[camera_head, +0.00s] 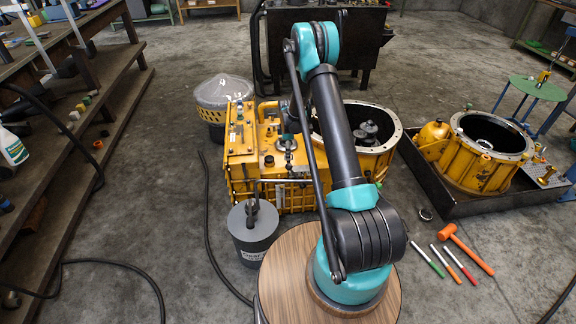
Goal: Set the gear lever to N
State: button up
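A yellow transmission housing (241,146) stands on the floor beyond my arm. An upright yellow plate with small dark fittings forms its left part, and an open round flange is at its right. I cannot clearly pick out the gear lever or its position marks; small dark and metal fittings crowd the housing's top. My arm rises from the round wooden-topped base and bends over at a teal elbow. Its far end reaches down behind the upper arm, over the housing's top. My gripper is mostly hidden there and too small to read, and I cannot tell whether it touches anything.
A grey drum (255,237) with a dark pump stands in front of the housing. A dark tray (455,205) with another yellow casing (477,176) is at right. An orange mallet (468,249) and several slim tools lie on the floor. Black cables cross the left floor.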

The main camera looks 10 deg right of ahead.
jog(key=f, duration=1)
jog(key=shift+w, duration=0.3)
grip_shut()
